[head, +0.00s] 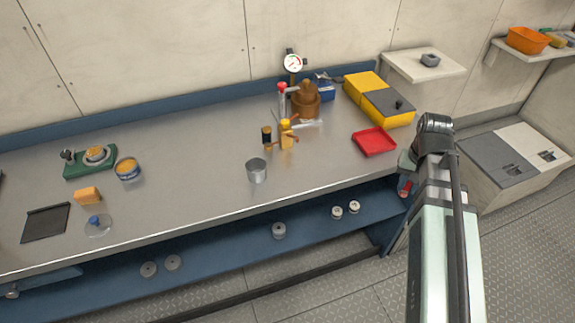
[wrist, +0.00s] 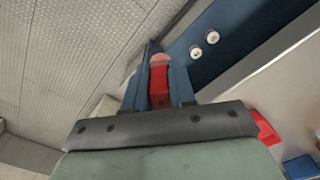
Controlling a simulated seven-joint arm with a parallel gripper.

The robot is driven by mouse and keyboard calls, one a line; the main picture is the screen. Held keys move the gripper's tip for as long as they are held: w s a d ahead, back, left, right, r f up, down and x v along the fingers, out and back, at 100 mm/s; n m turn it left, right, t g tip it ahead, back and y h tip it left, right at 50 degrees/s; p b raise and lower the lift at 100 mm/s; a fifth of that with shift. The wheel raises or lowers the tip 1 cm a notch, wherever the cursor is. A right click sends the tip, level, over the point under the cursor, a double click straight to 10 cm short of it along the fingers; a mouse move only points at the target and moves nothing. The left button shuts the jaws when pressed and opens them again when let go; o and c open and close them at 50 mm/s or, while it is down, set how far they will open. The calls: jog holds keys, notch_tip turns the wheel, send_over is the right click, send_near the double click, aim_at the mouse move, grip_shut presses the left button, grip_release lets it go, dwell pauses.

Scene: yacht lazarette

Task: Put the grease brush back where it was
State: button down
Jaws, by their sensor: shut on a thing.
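My gripper (head: 405,178) is beyond the front right edge of the workbench, beside the end of its blue lower shelf. In the wrist view my gripper (wrist: 160,72) has its two blue fingers closed on a red piece with a pinkish rounded end, likely the grease brush (wrist: 160,86). The grease brush (head: 404,188) shows only as a small red patch in the head view. Its bristles cannot be made out. An open yellow-and-blue tin (head: 128,169) stands at the left of the bench, and a grey metal cup (head: 256,171) stands near the front middle.
A red tray (head: 374,142) lies at the bench's right end, near a yellow-and-grey box (head: 380,98). A brown pump-like device (head: 305,100) stands behind. A pale wall shelf (head: 425,66) and a chest (head: 515,160) are at right.

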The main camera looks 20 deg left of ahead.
jog(key=s+a+r+n, duration=0.1)
jog(key=s+a+r, duration=0.3)
jog(key=a, duration=0.5)
jog(key=s+a+r+n, duration=0.1)
jog(key=s+a+r, duration=0.1)
jog(key=a+r, duration=0.65)
jog(key=s+a+r+n, duration=0.1)
jog(key=s+a+r, duration=0.2)
jog(key=a, duration=0.7)
jog(key=s+a+f+n, duration=0.1)
jog(key=s+a+n, duration=0.1)
jog(key=s+a, duration=0.85)
jog(key=s+a+f+n, duration=0.1)
jog(key=s+a, duration=0.6)
jog(key=a, duration=0.7)
jog(key=s+a+n, duration=0.2)
jog(key=s+a, duration=0.7)
jog(key=a, duration=0.3)
jog(key=shift+s+d+f, duration=0.1)
jog(key=shift+f, duration=2.35)
jog(key=shift+s+d+f, duration=0.1)
jog(key=shift+f, duration=2.35)
jog(key=shift+f, duration=0.2)
jog(key=c, duration=0.9)
grip_release()
jog(key=shift+c, duration=0.2)
